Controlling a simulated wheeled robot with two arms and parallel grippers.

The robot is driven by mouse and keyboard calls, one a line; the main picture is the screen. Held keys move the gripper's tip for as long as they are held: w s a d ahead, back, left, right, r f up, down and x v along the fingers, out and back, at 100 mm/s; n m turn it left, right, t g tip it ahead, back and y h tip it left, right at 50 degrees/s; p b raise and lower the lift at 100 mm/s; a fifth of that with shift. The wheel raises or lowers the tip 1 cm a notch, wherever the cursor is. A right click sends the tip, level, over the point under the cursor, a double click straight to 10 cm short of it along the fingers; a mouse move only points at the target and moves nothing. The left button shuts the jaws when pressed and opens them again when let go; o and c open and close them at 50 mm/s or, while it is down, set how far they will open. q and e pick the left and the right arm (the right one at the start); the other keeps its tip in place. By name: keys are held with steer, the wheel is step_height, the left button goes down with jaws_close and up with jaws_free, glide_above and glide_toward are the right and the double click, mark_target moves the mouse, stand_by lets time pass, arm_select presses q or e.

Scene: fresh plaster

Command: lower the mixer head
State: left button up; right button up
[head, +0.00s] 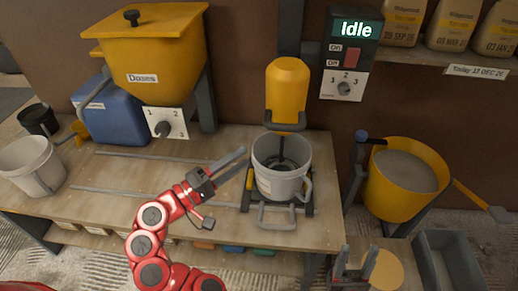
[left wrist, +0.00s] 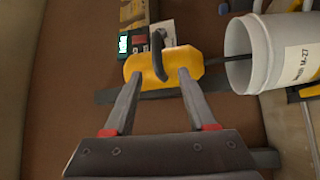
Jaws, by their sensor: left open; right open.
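The yellow mixer head (head: 286,88) sits on its dark column above a white bucket (head: 268,184), with a grey loop handle (head: 285,125) at its lower front. In the left wrist view the mixer head (left wrist: 190,62) lies beyond my fingertips, with the handle (left wrist: 158,55) between their lines. A dark shaft runs from the head into the bucket (left wrist: 262,75), with a gap between head and rim. My left gripper (head: 245,159) is open and empty, left of the bucket and lower than the handle in the picture. My right gripper (head: 357,252) is open at the bottom edge.
A control box (head: 347,55) reads "Idle". A yellow hopper (head: 155,60) and blue canister (head: 112,115) stand left on the bench. A yellow tub (head: 400,205) of grey material stands right, with a grey trough (head: 450,260) below. Bags (head: 453,25) line a shelf.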

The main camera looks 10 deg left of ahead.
arm_select(q)
steer(key=v, duration=0.2)
steer(key=shift+s+a, duration=0.25)
steer(key=shift+a, duration=0.05)
